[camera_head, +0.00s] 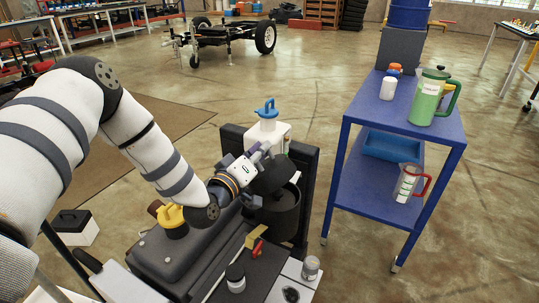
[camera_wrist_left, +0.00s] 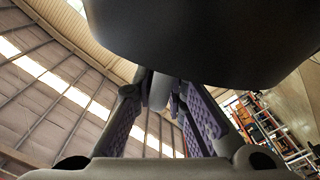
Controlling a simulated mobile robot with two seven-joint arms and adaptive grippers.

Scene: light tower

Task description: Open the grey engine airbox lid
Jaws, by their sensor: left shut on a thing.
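The grey airbox (camera_head: 276,217) is a dark round housing on the engine, right of the grey engine cover. Its lid (camera_head: 272,178) stands tilted up above the housing, with a gap between them at the right. My left gripper (camera_head: 262,153) is at the lid's upper edge. In the left wrist view the lid's dark underside or rim (camera_wrist_left: 205,40) fills the top, and the left gripper (camera_wrist_left: 162,95) is shut with its purple pads around a small grey tab of the lid. The exact contact is partly hidden. My right gripper is not in view.
A yellow cap (camera_head: 172,217) is on the engine cover. Small jars (camera_head: 310,267) stand at the front. A blue cart (camera_head: 390,118) with a green jug (camera_head: 428,98) stands right; floor lies between.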

